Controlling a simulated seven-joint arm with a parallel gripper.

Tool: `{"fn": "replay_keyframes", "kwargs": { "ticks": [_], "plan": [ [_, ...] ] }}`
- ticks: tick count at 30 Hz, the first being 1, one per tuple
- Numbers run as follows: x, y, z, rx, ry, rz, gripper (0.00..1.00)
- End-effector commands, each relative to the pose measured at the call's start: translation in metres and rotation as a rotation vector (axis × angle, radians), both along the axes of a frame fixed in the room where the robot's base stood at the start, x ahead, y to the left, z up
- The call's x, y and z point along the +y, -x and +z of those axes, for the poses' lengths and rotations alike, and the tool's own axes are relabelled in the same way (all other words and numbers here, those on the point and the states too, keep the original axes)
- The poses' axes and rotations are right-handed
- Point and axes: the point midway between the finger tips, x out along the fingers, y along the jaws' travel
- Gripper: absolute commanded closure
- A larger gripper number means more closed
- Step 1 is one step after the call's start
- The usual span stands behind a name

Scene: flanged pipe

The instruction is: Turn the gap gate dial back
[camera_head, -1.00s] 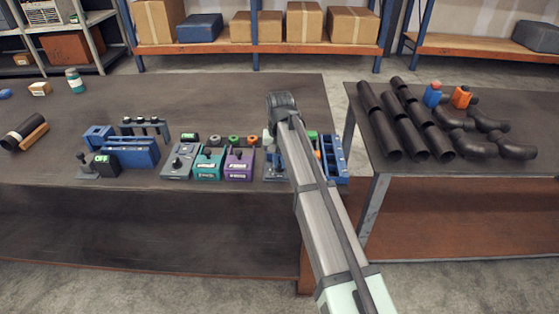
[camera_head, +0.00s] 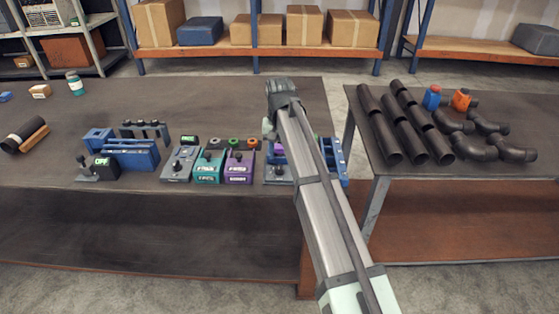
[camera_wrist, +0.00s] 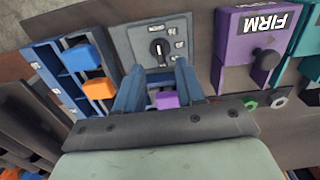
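The dial (camera_wrist: 158,48) is a dark round knob with a pale pointer line on a grey panel (camera_wrist: 127,50) with white markings, in the upper middle of the wrist view. I take this as the gap gate dial; its labels are too small to read. My gripper (camera_wrist: 158,65) is open, its two blue fingers apart and pointing toward the panel. The knob shows just past the fingertips, between them in the picture; I cannot tell whether they touch it. In the head view my arm hides the gripper and the dial.
A purple box marked FIRM (camera_wrist: 237,50) stands right of the panel. A blue rack (camera_wrist: 60,88) with blue and orange pieces stands left. A small purple block (camera_wrist: 167,100) shows between my fingers. Black pipes (camera_head: 405,125) lie on the right table.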

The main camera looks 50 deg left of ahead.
Motion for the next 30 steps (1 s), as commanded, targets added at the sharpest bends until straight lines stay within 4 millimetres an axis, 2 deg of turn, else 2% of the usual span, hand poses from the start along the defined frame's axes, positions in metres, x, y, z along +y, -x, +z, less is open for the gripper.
{"fn": "replay_keyframes", "kwargs": {
  "ticks": [6,12,19,30],
  "plan": [
    [0.001,-0.001,0.044,-0.001,-0.003,0.000,0.62],
    [0.001,0.000,0.073,-0.001,-0.001,0.000,0.62],
    [0.000,0.000,0.087,0.000,0.000,0.001,0.62],
    [0.000,0.000,0.088,0.000,0.000,0.001,0.62]
  ]
}}
